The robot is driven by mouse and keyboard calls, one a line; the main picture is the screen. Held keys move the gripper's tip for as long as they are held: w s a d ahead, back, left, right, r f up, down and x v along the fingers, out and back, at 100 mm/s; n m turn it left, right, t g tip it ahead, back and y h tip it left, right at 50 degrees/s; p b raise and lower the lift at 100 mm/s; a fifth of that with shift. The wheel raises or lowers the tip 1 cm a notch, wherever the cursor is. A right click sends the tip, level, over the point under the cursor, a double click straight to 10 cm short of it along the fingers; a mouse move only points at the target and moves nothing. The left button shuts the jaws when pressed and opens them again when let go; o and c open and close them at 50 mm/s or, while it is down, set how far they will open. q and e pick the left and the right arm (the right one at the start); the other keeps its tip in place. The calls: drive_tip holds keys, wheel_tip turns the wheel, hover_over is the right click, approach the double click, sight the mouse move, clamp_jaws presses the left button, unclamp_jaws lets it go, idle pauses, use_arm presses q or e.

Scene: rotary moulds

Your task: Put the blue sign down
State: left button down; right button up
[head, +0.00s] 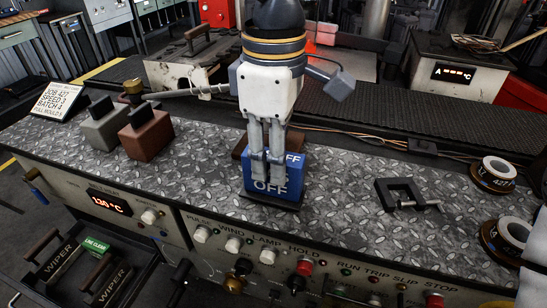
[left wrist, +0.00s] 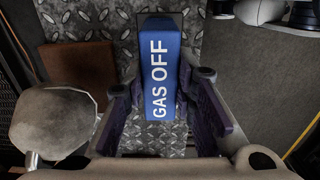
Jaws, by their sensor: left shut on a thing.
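The blue sign (head: 294,180) reads "OFF" in the head view and stands roughly upright over the front part of the patterned metal bench top (head: 338,207). A dark base shows under it; I cannot tell if that base touches the metal. My left gripper (head: 267,172) reaches down from above and is shut on the sign, its fingers covering part of the front. In the left wrist view the blue sign (left wrist: 160,65) shows "GAS OFF" between the fingers of my left gripper (left wrist: 165,85). My right gripper is not in view.
A grey block (head: 105,130) and a brown block (head: 146,137) stand to the left. A brown flat block (left wrist: 82,75) lies close to the sign. A dark clamp (head: 405,195) and tape rolls (head: 493,174) are to the right. Bare metal lies between sign and clamp.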

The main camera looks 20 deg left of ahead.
use_arm(q)
drive_tip(key=shift+f, duration=0.45)
drive_tip(key=shift+f, duration=0.15)
drive_tip(key=c, duration=1.3)
unclamp_jaws()
wheel_tip(320, 180, up, 12)
drive_tip(key=shift+r, duration=0.15)
